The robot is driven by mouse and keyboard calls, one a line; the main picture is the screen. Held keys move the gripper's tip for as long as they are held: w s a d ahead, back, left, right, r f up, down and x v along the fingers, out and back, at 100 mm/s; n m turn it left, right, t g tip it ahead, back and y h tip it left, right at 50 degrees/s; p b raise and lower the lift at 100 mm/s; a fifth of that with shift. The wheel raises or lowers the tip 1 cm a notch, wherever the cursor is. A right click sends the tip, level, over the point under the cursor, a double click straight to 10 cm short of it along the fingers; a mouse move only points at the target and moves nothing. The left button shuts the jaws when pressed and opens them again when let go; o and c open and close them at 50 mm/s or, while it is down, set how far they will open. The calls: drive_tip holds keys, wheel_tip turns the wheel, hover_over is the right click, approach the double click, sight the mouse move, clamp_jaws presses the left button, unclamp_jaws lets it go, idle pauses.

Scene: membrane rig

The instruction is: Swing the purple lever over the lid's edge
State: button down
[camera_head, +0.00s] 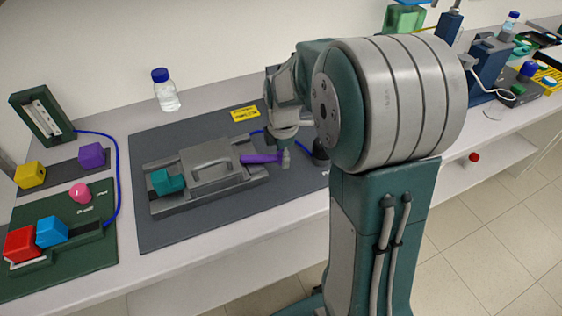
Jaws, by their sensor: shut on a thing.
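The purple lever (261,158) sticks out to the right from the right end of the grey lid (222,155). The lid has a raised handle and lies on a grey base (184,201) on the dark mat. My gripper (285,157) is at the lever's outer right end and is shut on it. The fingertips are small in this view, and my wrist covers part of the area above them. A teal block (167,182) sits at the left end of the base.
A dark mat (160,232) lies under the rig. A yellow label (244,113) and a blue-capped bottle (165,91) are behind. At left are a yellow cube (30,175), a purple cube (92,155), a red cube (20,244) and a blue cube (52,231). My arm hides the bench's middle right.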

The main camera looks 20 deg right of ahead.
drive_tip(key=shift+w+d+f+n, duration=0.15)
drive_tip(key=shift+w+n, duration=0.55)
drive_tip(key=shift+n, duration=0.4)
drive_tip(key=shift+w+d+r+n, duration=0.1)
drive_tip(key=shift+w+n, duration=0.6)
drive_tip(key=shift+n, duration=0.4)
drive_tip(key=shift+w, duration=0.1)
drive_tip(key=shift+c, duration=1.3)
unclamp_jaws()
wheel_tip(320, 180, up, 12)
drive_tip(key=shift+w, duration=0.15)
